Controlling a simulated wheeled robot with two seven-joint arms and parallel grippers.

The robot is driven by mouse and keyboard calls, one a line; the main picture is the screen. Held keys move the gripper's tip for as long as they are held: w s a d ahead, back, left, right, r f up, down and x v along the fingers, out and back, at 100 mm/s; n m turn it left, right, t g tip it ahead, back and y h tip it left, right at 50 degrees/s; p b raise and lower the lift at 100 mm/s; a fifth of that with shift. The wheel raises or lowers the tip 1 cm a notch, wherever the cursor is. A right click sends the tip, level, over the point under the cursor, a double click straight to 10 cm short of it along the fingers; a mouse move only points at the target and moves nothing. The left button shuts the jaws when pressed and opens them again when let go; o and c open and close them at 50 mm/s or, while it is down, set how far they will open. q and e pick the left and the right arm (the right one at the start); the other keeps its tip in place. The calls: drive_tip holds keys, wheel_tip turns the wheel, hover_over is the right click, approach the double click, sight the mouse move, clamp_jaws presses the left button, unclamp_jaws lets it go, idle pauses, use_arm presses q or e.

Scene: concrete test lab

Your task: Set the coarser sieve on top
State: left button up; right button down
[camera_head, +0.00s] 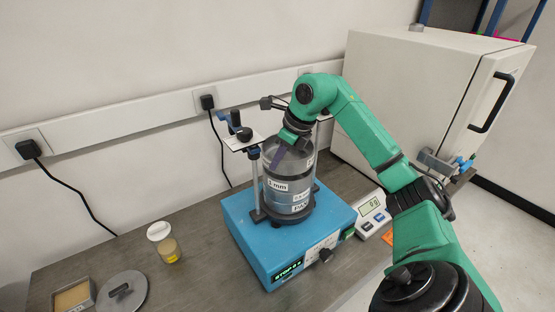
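The sieve labelled 1 mm (272,186) is the top ring of a grey stack on the blue shaker (247,240). Below it is a ring with a smaller label (301,197), hard to read, and the pan (301,209) at the bottom. The stack looks upright. My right gripper (282,156) reaches down at the top of the 1 mm sieve, with a dark finger over its upper near side. The other finger is hidden, so I cannot tell whether it grips the rim. My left gripper is not in view.
Shaker posts and a clamp bar with a black knob (243,134) stand close beside the stack. A scale (372,215) and white oven (400,85) are right. A jar (164,243), round lid (124,294) and sample tray (71,299) are left. Bare bench lies between.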

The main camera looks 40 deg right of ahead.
idle(0.3)
drive_tip(key=shift+s+f+b, duration=0.15)
drive_tip(key=shift+f+b, duration=0.05)
drive_tip(key=shift+b, duration=0.15)
drive_tip(key=shift+f+b, duration=0.45)
drive_tip(key=shift+f, duration=0.1)
drive_tip(key=shift+f, duration=0.15)
idle(0.6)
drive_tip(key=c, duration=1)
unclamp_jaws()
